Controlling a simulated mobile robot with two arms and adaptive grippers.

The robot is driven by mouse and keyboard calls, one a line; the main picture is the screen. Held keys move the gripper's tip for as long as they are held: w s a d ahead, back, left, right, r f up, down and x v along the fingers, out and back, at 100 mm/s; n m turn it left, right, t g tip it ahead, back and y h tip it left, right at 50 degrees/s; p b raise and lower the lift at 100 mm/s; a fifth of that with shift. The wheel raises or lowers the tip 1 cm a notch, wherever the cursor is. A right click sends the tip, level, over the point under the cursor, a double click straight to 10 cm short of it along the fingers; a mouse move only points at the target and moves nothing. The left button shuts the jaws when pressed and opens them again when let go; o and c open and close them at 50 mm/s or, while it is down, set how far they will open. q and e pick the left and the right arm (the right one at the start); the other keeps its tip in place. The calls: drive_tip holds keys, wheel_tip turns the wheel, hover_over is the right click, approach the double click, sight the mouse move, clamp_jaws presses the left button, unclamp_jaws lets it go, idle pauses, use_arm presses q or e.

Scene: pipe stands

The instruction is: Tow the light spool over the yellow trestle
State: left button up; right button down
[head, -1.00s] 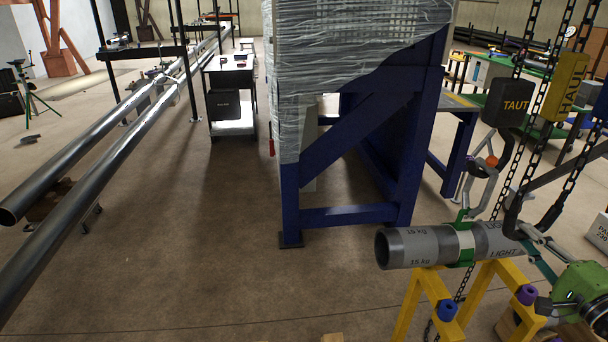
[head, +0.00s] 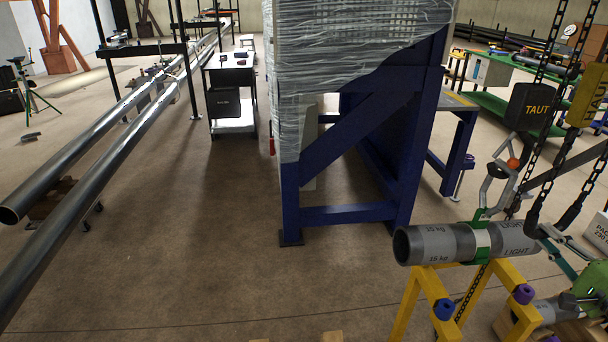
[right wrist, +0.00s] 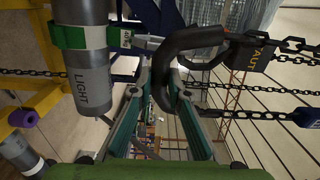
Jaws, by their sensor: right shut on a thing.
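The light spool (head: 440,244) is a grey pipe marked LIGHT and 15 kg, with a green band (head: 480,240) around it. It lies roughly level at the top of the yellow trestle (head: 409,300); whether it touches the trestle is unclear. The spool also shows upright in the right wrist view (right wrist: 88,82). My right gripper (head: 552,248), with teal fingers, is just right of the spool. In the right wrist view its fingers (right wrist: 168,100) are shut around the black hook (right wrist: 185,45), partly hiding the contact. My left gripper is not in view.
Chains with a black TAUT tag (head: 537,107) and a yellow tag (head: 587,98) hang above the spool. A blue steel frame (head: 345,215) stands close behind. Another grey pipe (head: 556,312) lies low at right. Long pipes (head: 95,185) run along the left; the middle floor is clear.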

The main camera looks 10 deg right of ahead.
drive_tip(key=shift+d+f, duration=0.15)
drive_tip(key=shift+d, duration=2.6)
unclamp_jaws()
drive_tip(key=shift+a, duration=0.25)
drive_tip(key=s+p, duration=0.8)
drive_tip(key=s, duration=0.1)
